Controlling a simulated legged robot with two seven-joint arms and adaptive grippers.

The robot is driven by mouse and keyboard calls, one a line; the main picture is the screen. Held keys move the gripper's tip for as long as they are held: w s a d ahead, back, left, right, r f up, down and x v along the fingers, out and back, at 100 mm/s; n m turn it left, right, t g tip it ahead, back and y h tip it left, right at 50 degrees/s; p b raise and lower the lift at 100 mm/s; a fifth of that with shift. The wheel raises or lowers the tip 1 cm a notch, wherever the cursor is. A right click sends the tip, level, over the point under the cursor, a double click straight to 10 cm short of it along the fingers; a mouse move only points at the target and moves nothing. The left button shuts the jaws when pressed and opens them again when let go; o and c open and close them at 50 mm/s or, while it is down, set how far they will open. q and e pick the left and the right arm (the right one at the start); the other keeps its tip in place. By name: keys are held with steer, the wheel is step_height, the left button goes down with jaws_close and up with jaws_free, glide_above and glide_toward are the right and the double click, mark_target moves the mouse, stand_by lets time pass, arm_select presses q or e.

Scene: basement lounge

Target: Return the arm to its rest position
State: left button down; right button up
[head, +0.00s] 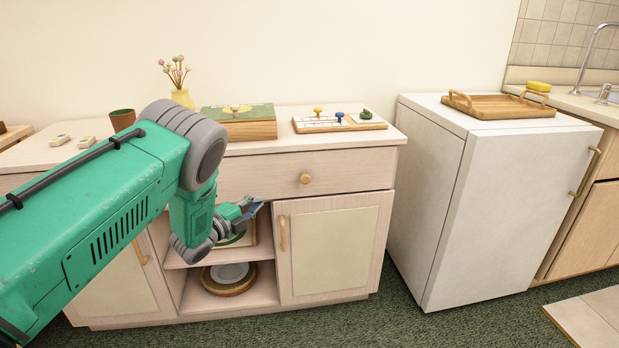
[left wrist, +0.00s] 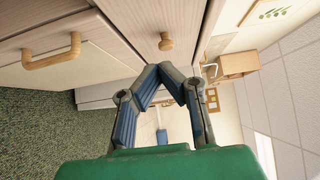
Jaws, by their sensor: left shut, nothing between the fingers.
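My left arm reaches in from the left in the head view, green with grey joints. Its gripper (head: 246,209) is in front of the cabinet, just below the drawer and near the open shelf. In the left wrist view the two blue-lined fingers (left wrist: 160,72) meet at their tips and hold nothing. The wooden drawer knob (left wrist: 166,42) shows just beyond the fingertips in that view. My right gripper is in neither view.
The cabinet (head: 340,250) has a closed drawer and doors, with plates (head: 230,275) on its open shelf. A wooden box (head: 238,125), a board with pegs (head: 338,124), a vase and a cup stand on top. A white fridge (head: 490,200) bears a tray (head: 498,107). Green carpet lies in front.

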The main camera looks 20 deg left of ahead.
arm_select(q)
steer(key=s+d+f+n+g+y+p, duration=0.1)
steer(key=s+d+f+n+g, duration=0.25)
steer(key=s, duration=0.35)
steer(key=s+d+f+n+g+y+p, duration=0.2)
steer(key=s+f+n, duration=0.3)
steer(key=s, duration=0.1)
steer(key=s+d+f+n+g+y+p, duration=0.1)
steer(key=s+d+f+n+g, duration=0.15)
steer(key=s+f+n, duration=0.35)
steer(key=s+d+r+n+g+p, duration=0.1)
steer(key=s+d+g, duration=0.1)
steer(key=s, duration=0.7)
steer(key=s+d+r+n+g+p, duration=0.1)
steer(key=s+d+n+g, duration=0.1)
steer(key=s, duration=0.7)
steer(key=s+d+r+n+g+p, duration=0.1)
steer(key=s+d+g, duration=0.3)
steer(key=s, duration=0.5)
steer(key=shift+s+n+g+h, duration=0.2)
steer(key=shift+n+g+h, duration=0.1)
steer(key=shift+n+g, duration=0.25)
steer(key=shift+w+d, duration=0.15)
steer(key=shift+d, duration=0.1)
steer(key=shift+a, duration=0.15)
